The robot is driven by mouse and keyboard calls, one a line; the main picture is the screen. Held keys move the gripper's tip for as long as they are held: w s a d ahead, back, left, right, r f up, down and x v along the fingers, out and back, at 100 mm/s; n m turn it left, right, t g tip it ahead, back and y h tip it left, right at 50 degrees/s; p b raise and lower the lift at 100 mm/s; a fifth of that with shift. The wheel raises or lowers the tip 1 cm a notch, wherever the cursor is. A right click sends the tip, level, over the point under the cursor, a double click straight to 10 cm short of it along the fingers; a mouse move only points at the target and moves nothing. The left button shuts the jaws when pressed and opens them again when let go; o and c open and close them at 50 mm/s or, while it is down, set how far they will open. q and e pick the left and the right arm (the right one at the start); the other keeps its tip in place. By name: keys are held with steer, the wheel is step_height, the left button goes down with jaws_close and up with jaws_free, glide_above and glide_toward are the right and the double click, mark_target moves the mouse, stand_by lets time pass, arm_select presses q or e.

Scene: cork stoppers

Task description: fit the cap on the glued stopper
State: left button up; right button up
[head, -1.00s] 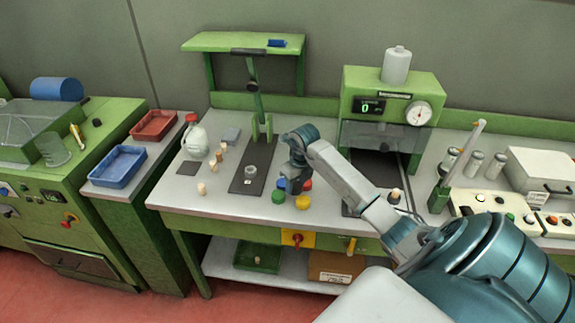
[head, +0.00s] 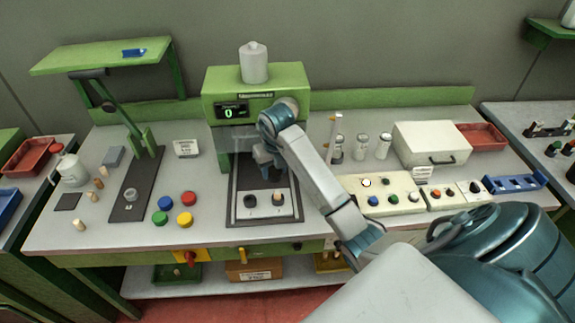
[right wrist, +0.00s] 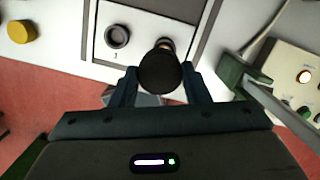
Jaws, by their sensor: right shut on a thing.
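My right gripper (head: 267,165) is over the pale two-socket plate (head: 264,212) in front of the green press. In the right wrist view the gripper (right wrist: 160,82) is shut on a round black cap (right wrist: 160,70). The stopper (head: 279,197) stands in the plate's right socket, with a dark top and pale, cork-coloured body. In the right wrist view only a sliver of the stopper (right wrist: 166,43) shows past the cap, which hides the rest. I cannot tell whether cap and stopper touch. My left gripper is out of view.
The plate's left socket (head: 250,199) looks empty. Blue (head: 167,203), red (head: 188,198), green (head: 159,217) and yellow (head: 185,218) caps stand to the left. The press (head: 290,78) rises behind; a button panel (head: 385,196) is to the right.

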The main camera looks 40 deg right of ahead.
mark_target(277, 192)
steer(key=shift+s+d+r, duration=0.15)
steer(key=shift+s+d, duration=0.1)
steer(key=shift+d, duration=0.2)
steer(key=shift+a+f+b, duration=0.25)
steer(key=shift+f+b, duration=0.3)
steer(key=shift+f, duration=0.05)
steer(key=shift+w+f+b, duration=0.1)
steer(key=shift+f+b, duration=1.7)
steer(key=shift+f, duration=0.75)
steer(key=shift+d, duration=0.1)
steer(key=shift+f+b, duration=1.25)
steer(key=o, duration=1)
steer(key=shift+o, duration=0.2)
steer(key=shift+r, duration=0.1)
